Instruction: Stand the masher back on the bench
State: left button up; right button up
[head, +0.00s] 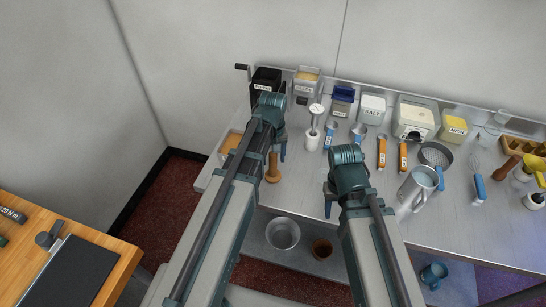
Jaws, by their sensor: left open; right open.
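A wooden piece with a rounded foot (273,170), which I take to be the masher, stands upright near the bench's (450,225) front left edge. Its upper part is hidden by my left gripper (272,148), which is open above and around its top; I cannot tell whether they touch. My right gripper (346,199) is open and empty over the front edge of the bench, to the right of the wooden piece.
A white holder with a round-topped tool (313,138) stands behind the wooden piece. Orange-handled tools (381,150), a metal jug (416,188) and a sieve (436,154) lie to the right. Labelled bins line the back. A metal pot (282,234) sits below the bench.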

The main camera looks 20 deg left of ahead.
pick_arm(q)
notch_tip(320, 180, up, 12)
jog(key=p, duration=1.2)
jog(key=s+d+m+y, duration=0.1)
jog(key=s+d+m, duration=0.8)
jog(key=s, duration=0.5)
jog(key=shift+s+d+r, duration=0.15)
jog(key=shift+s+d, duration=0.05)
jog(key=shift+d, duration=0.55)
notch_tip(320, 180, down, 13)
jog(key=b, duration=1.3)
